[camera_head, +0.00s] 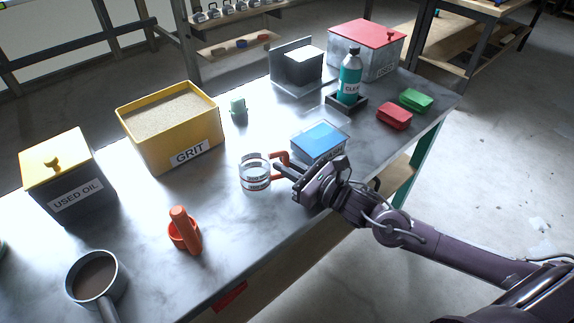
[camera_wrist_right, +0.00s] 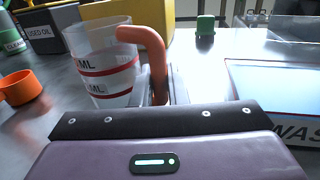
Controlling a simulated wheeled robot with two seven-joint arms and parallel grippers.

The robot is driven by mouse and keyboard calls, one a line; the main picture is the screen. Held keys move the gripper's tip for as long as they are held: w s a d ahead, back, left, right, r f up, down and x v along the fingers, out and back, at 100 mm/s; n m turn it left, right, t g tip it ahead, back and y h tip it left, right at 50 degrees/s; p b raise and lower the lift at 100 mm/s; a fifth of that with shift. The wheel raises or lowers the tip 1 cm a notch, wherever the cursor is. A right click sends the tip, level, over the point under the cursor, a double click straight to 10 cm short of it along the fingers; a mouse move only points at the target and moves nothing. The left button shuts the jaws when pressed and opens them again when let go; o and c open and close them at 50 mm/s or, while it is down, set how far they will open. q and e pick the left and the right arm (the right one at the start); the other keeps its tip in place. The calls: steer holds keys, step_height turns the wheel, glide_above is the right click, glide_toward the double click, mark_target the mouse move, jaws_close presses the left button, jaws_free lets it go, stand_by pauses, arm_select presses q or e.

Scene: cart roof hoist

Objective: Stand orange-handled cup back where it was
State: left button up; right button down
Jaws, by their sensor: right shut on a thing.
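The orange-handled cup (camera_head: 255,174) is a clear measuring cup with red bands, near the middle of the bench. It is upright, at or just above the bench top; I cannot tell if its base touches. Its orange handle (camera_head: 281,157) faces my right gripper (camera_head: 284,178), which is shut on that handle. In the right wrist view the cup (camera_wrist_right: 100,68) stands just left of the fingers, and the handle (camera_wrist_right: 156,60) rises between them. My left gripper is not in view.
A yellow GRIT bin (camera_head: 170,140) stands behind the cup, a blue-topped tray (camera_head: 320,140) to its right. A small green object (camera_head: 238,108) sits behind. Bench around the cup is clear.

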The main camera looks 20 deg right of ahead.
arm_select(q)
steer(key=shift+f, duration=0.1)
arm_select(e)
steer(key=shift+f, duration=0.1)
steer(key=c, duration=1.5)
jaws_free()
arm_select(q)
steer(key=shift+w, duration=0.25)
arm_select(e)
steer(key=shift+o, duration=0.3)
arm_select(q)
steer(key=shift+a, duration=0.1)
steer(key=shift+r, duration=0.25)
